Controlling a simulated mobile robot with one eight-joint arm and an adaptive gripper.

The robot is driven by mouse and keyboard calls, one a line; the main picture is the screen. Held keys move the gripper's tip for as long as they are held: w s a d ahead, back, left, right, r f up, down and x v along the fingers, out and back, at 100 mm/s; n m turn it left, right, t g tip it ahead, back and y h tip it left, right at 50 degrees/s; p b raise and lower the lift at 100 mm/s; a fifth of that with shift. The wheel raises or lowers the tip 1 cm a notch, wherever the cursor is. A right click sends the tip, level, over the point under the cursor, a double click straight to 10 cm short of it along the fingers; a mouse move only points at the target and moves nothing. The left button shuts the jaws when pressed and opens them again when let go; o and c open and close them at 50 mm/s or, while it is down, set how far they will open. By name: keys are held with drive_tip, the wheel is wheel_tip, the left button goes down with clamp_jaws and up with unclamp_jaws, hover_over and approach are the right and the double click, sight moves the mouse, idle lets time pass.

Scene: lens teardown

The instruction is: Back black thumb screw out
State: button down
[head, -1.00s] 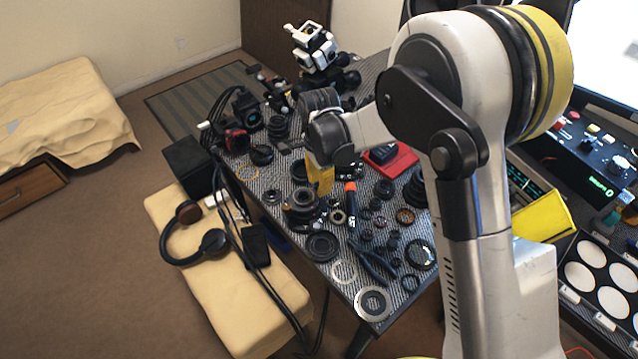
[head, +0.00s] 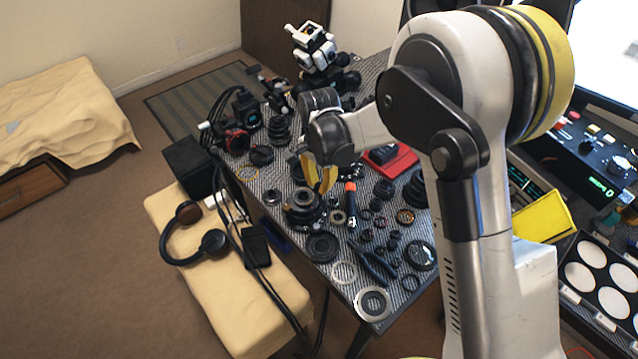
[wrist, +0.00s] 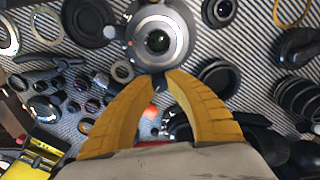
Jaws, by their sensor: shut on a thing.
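My gripper (head: 322,186) points down over the table with its two yellow fingers close to the lens assembly (head: 301,207). In the wrist view, the fingertips of my gripper (wrist: 160,79) nearly meet at the lower edge of the round silver-and-black lens assembly (wrist: 157,38). They are shut on a small dark piece, the black thumb screw (wrist: 160,84), of which only a little shows between the fingers. I cannot tell whether its thread is still in the lens assembly. In the head view my fingers and wrist hide the screw.
Loose rings, caps and small parts crowd the striped table around the assembly. An orange-handled tool (head: 350,190) lies close on the right, with pliers (head: 373,264) nearer the front. A red tray (head: 390,160) is behind. Headphones (head: 190,236) lie on the beige bench at left.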

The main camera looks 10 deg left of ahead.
sight(319, 185)
drive_tip(key=n, duration=0.4)
drive_tip(key=shift+n, duration=0.4)
idle(0.4)
drive_tip(key=c, duration=1.3)
unclamp_jaws()
drive_tip(key=shift+o, duration=0.2)
drive_tip(key=shift+r, duration=0.1)
wheel_tip(319, 185, up, 12)
